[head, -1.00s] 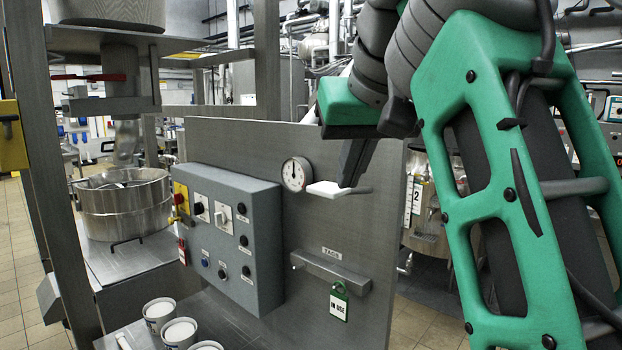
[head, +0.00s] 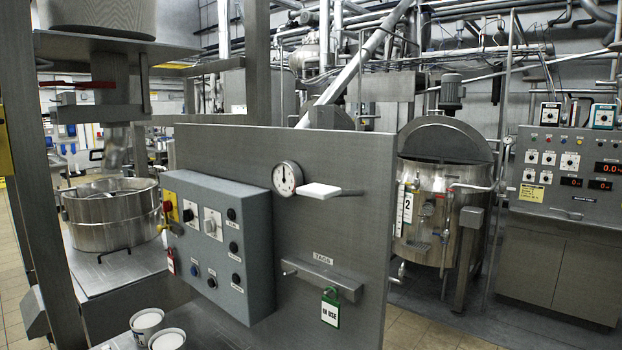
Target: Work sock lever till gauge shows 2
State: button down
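The round white gauge (head: 287,178) is mounted high on the grey steel panel. Its dark needle points about straight up; the numbers are too small to read. Just right of it, a lever with a flat white paddle (head: 319,190) and a thin grey rod sticks out from the panel, roughly level. No label on it is legible. At the left, a pale, sock-like sleeve (head: 116,146) hangs under the hopper (head: 97,15) above an open steel bowl (head: 112,218). A red-handled lever (head: 78,85) sits at the hopper outlet. My gripper is not in view.
A grey control box (head: 218,240) with knobs projects left of the gauge. Below the lever is a TAGS rail (head: 322,277) with a green IN USE tag (head: 331,308). White tubs (head: 147,320) stand at lower left. Tank 2 (head: 440,205) and a console (head: 566,230) stand behind.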

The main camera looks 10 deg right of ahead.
aim_at(321, 192)
jog(key=z, duration=0.05)
jog(key=k, duration=0.5)
jog(key=u, duration=2.1)
jog(key=i, duration=1.95)
jog(key=z, duration=2.25)
